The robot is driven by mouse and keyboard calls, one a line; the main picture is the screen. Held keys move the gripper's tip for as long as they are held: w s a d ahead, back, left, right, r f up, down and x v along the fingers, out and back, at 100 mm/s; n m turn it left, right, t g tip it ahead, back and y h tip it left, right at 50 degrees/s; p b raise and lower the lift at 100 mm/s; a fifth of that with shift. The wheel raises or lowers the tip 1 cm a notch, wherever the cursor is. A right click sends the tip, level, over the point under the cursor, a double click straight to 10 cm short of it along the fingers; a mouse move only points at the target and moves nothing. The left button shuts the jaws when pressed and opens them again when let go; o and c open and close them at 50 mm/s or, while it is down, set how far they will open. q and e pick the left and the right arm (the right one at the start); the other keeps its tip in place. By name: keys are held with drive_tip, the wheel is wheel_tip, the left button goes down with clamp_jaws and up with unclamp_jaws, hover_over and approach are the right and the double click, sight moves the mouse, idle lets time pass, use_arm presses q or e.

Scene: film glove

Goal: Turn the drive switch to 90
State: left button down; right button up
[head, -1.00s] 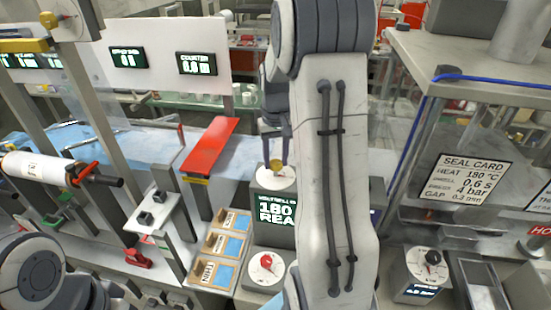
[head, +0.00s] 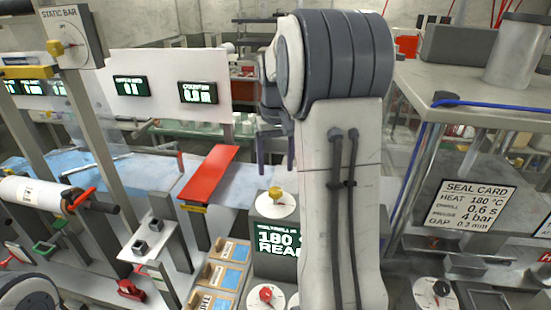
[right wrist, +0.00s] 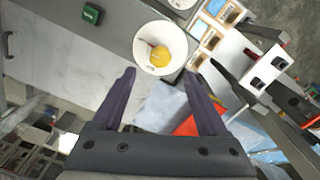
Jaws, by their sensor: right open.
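A yellow knob (head: 276,194) sits on a white round dial (head: 262,207) on top of a grey box whose green display reads 180. A red knob (head: 266,295) on another white dial is in front of it. No label on either dial is readable, so I cannot tell which is the drive switch. My right gripper (head: 277,168) is open and empty above and behind the yellow knob, clear of it. In the right wrist view the yellow knob (right wrist: 160,56) lies just beyond the gap between the fingertips (right wrist: 160,76). My left gripper is out of view.
A red plate (head: 208,172) on a post stands left of the yellow dial. Small wooden trays (head: 229,266) sit beside the box. A black knob (head: 441,288) is at the right, below the seal card (head: 472,208). A static bar dial (head: 66,38) is upper left.

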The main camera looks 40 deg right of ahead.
drive_tip(key=shift+r, duration=1.65)
